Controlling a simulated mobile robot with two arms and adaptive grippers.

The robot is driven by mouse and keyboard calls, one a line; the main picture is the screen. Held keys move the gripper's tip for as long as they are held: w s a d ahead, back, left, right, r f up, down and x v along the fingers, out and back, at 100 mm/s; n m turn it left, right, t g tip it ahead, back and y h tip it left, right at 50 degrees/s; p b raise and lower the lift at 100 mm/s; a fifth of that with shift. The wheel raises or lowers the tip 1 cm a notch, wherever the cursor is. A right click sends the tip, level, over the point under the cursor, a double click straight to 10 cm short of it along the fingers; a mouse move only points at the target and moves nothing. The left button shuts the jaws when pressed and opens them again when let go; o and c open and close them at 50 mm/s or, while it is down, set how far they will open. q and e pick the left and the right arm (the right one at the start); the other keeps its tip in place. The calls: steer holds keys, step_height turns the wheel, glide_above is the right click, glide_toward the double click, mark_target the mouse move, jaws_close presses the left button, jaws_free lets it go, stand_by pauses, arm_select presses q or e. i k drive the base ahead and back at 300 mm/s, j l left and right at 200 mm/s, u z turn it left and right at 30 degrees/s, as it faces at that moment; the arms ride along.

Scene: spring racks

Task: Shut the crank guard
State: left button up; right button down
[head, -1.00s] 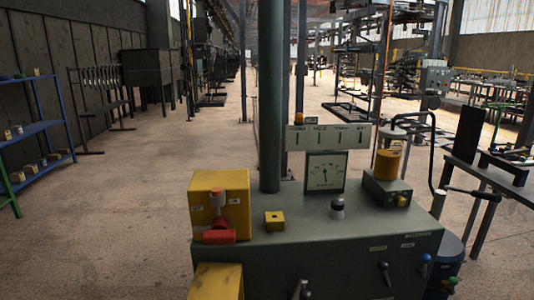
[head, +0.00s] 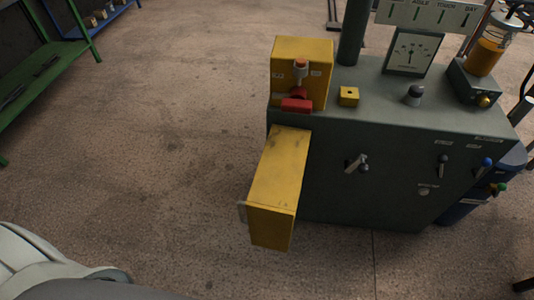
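The crank guard appears to be the long yellow box-like cover (head: 276,180) in the head view. It sticks out toward me from the left part of the front of a grey machine cabinet (head: 330,200), with a small pale tab at its near left edge. A small crank-like handle (head: 357,163) on the cabinet front, right of the cover, is exposed. The cover's inside and its hinge are not visible. Neither of my grippers is in view.
On the cabinet top stand a yellow box with a red lever (head: 300,75), a small yellow block (head: 349,97), a dial gauge (head: 413,50) and an amber cylinder (head: 488,52). A green shelf (head: 40,65) stands at the upper left. The floor left of the cabinet is clear.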

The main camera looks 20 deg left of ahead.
mark_target(271, 205)
steer(key=j+z, duration=0.35)
steer(key=j, duration=0.6)
steer(key=j+z, duration=0.35)
steer(key=j, duration=0.6)
